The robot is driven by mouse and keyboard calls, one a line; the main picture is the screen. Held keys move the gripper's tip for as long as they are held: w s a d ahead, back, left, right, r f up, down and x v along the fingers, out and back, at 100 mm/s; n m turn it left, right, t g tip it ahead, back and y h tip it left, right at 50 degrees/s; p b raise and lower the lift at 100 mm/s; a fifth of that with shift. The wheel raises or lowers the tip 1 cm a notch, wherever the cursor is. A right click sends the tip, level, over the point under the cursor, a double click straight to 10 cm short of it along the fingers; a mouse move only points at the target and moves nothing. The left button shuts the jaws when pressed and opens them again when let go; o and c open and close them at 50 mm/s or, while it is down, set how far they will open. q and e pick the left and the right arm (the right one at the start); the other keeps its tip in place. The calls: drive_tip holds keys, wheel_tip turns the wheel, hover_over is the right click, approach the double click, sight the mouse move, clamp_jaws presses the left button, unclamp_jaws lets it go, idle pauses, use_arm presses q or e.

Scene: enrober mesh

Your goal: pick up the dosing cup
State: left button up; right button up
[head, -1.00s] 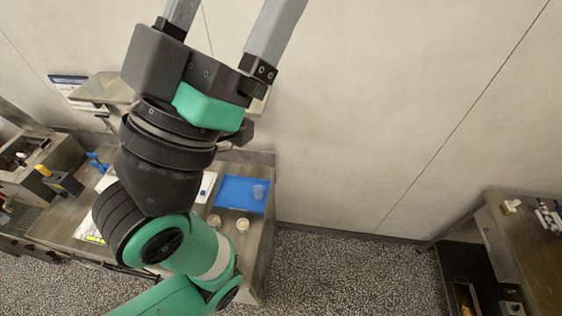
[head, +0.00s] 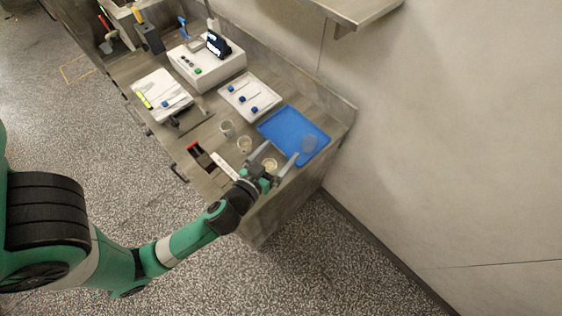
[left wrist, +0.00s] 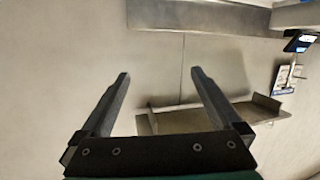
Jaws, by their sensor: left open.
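Several small clear cups stand on the metal counter (head: 215,183) in the head view. One cup (head: 309,143) is on the blue tray (head: 280,125). Other cups (head: 227,128), (head: 244,144) and (head: 270,164) stand left of the tray and hold something pale. I cannot tell which is the dosing cup. My left gripper (head: 282,150) is open over the counter's right end; one cup shows between its fingers along the line of sight. In the left wrist view the open fingers (left wrist: 161,73) have only wall and a shelf behind them, and no cup shows. My right gripper is not in view.
A white tray (head: 236,91) with blue-capped items lies beside the blue tray. A white device (head: 190,73) stands behind it, near a white sheet (head: 150,88). A wall (head: 450,150) bounds the right side. A metal shelf (head: 358,14) juts out at the top.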

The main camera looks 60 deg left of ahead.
use_arm(q)
drive_tip(key=g+b, duration=0.2)
hover_over(268, 167)
drive_tip(key=s+d, duration=0.3)
drive_tip(key=d, duration=0.1)
wheel_tip(268, 167, down, 10)
drive_tip(key=shift+m, duration=0.3)
drive_tip(key=s+f+b, duration=0.1)
drive_tip(key=s+f, duration=0.2)
drive_tip(key=shift+r, duration=0.2)
drive_tip(key=shift+w+a, duration=0.1)
drive_tip(key=shift+w, duration=0.2)
drive_tip(key=p+x, duration=0.1)
drive_tip(key=x, duration=0.5)
drive_tip(key=shift+w+a+f, duration=0.15)
drive_tip(key=shift+w+a, duration=0.05)
drive_tip(key=shift+w, duration=0.1)
drive_tip(key=x, duration=0.4)
drive_tip(key=shift+w+a+f, duration=0.1)
drive_tip(key=shift+w+a, duration=0.05)
drive_tip(key=shift+a, duration=0.05)
drive_tip(key=c, duration=1.5)
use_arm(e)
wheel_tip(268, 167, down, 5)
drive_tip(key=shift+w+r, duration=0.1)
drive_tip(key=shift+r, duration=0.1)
use_arm(q)
drive_tip(key=shift+o, duration=0.2)
